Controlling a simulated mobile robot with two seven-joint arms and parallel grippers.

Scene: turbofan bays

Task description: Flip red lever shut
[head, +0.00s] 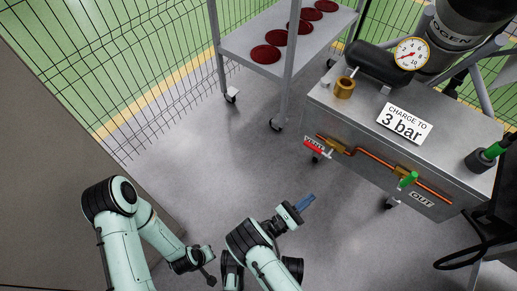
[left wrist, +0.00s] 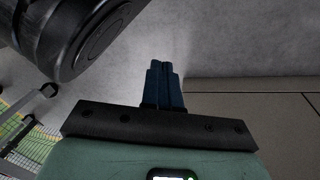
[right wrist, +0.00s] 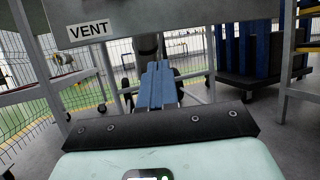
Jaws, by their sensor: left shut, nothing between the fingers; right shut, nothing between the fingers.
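The red lever (head: 314,148) is on the left end of the copper pipe (head: 372,166) along the front of the metal cart, close by the VENT label. How it is turned against the pipe is hard to tell. My right gripper (head: 306,202) is shut and empty, below the red lever and apart from it. In the right wrist view its blue fingers (right wrist: 157,86) are together under the cart's VENT label (right wrist: 89,29); the lever does not show there. My left gripper's fingers (left wrist: 164,85) are shut and empty in the left wrist view, above the floor.
A green lever (head: 407,180) sits further right on the pipe, near the OUT label (head: 422,199). The cart (head: 350,113) carries a gauge (head: 411,54) and a "3 bar" sign (head: 405,123). A wheeled shelf (head: 240,42) with red discs stands behind left. The floor between is clear.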

